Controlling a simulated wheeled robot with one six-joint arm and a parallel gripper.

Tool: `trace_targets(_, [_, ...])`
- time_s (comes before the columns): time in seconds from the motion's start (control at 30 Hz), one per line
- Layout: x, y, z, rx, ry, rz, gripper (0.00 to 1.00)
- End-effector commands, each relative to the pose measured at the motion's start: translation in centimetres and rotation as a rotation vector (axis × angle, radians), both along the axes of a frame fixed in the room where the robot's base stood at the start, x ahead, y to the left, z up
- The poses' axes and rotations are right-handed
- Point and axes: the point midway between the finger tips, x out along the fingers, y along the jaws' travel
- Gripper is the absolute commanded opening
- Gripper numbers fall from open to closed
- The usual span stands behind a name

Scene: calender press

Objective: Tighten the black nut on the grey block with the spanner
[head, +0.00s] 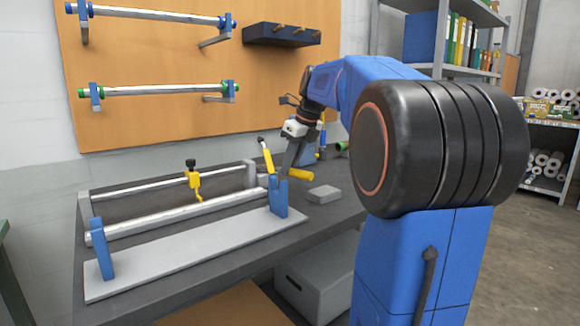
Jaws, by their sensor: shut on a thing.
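My gripper (291,164) is in the head view, pointing down above the right end of the press on the dark bench. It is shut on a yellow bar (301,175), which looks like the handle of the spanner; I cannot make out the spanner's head. A light grey block (323,194) lies on the bench just right of and below the gripper. Another grey block (250,172) stands at the far right end of the rollers. I cannot pick out the black nut on either block; it is too small or hidden.
A blue upright (278,198) stands just below my gripper, and a yellow lever (267,158) rises beside it. A yellow clamp with a black knob (191,163) sits on the rollers. A grey plate (190,262) lies along the front. The bench right of the loose block is clear.

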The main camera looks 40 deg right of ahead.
Motion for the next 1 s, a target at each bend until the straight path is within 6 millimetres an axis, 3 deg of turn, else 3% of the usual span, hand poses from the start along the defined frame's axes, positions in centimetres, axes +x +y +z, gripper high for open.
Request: trace_targets(1.0, [0.1, 0.0, 4.1, -0.001, -0.001, 0.0, 0.0])
